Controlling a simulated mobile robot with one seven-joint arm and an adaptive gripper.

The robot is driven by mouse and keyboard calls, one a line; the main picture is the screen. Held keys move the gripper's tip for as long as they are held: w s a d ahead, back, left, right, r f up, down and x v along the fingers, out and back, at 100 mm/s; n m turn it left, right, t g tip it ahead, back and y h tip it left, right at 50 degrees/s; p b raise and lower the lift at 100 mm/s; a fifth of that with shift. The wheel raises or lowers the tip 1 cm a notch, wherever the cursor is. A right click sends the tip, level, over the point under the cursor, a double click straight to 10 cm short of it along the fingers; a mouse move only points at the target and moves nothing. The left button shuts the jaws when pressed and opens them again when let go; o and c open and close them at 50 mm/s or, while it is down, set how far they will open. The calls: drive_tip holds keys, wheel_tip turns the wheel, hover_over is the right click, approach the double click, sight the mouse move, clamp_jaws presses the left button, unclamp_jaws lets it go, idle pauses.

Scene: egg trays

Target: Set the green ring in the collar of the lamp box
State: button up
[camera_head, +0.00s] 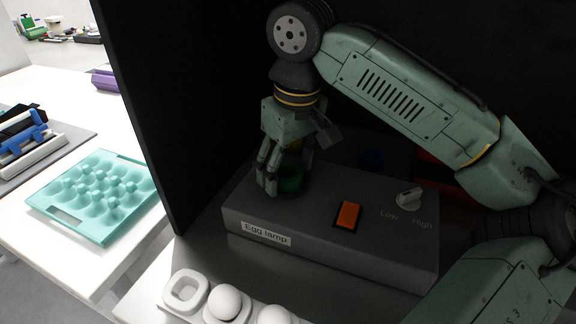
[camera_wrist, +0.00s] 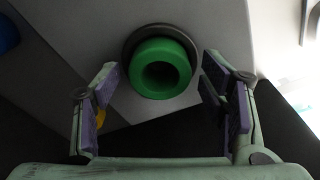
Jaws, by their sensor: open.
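The dark grey lamp box (camera_head: 310,222), labelled "Egg lamp", stands inside a black enclosure. The green ring (camera_wrist: 161,69) sits at the dark round collar (camera_wrist: 133,42) on the box top; in the wrist view it looks a little off-centre, and I cannot tell whether it is fully seated. In the head view the green ring (camera_head: 290,183) shows partly behind my fingers. My gripper (camera_head: 284,176) points down over the collar. In the wrist view its purple-padded fingers (camera_wrist: 160,95) are open on either side of the ring, with gaps between them and it.
The box has an orange switch (camera_head: 348,214) and a Low/High knob (camera_head: 409,198). A white egg tray (camera_head: 183,291) with eggs stands in front. A black panel (camera_head: 150,110) rises at left; beyond it lies a turquoise tray (camera_head: 98,195).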

drive_tip(key=shift+r, duration=0.1)
wheel_tip(320, 180, up, 12)
drive_tip(key=s, duration=0.1)
drive_tip(key=shift+d, duration=0.45)
